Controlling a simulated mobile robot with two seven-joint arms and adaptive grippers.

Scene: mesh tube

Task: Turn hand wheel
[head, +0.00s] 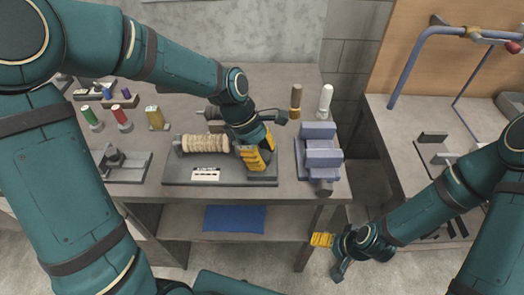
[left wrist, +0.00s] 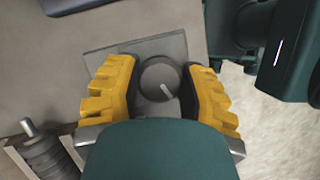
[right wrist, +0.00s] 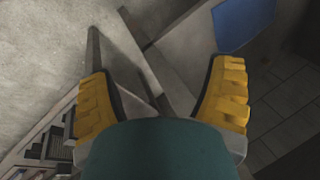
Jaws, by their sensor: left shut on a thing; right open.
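The round grey hand wheel (left wrist: 152,72) with a short pale handle shows in the left wrist view, between the yellow fingers of my left gripper (left wrist: 160,80). My left gripper (head: 258,152) is shut on the wheel from above, at the right end of the machine. In the head view, the gripper hides the wheel. The machine's dark base plate (head: 235,178) carries a beige ribbed roll (head: 204,144) left of the gripper. My right gripper (head: 331,254) is open and empty, low over the floor in front of the bench; its fingers are spread in the right wrist view (right wrist: 165,90).
A blue-grey vise (head: 320,158) stands right of the machine, with a brown-handled tool (head: 296,100) and a white bottle (head: 326,98) behind it. Coloured spools (head: 121,118) stand at the left. A blue sheet (head: 233,219) lies on the lower shelf. A second bench is at the right.

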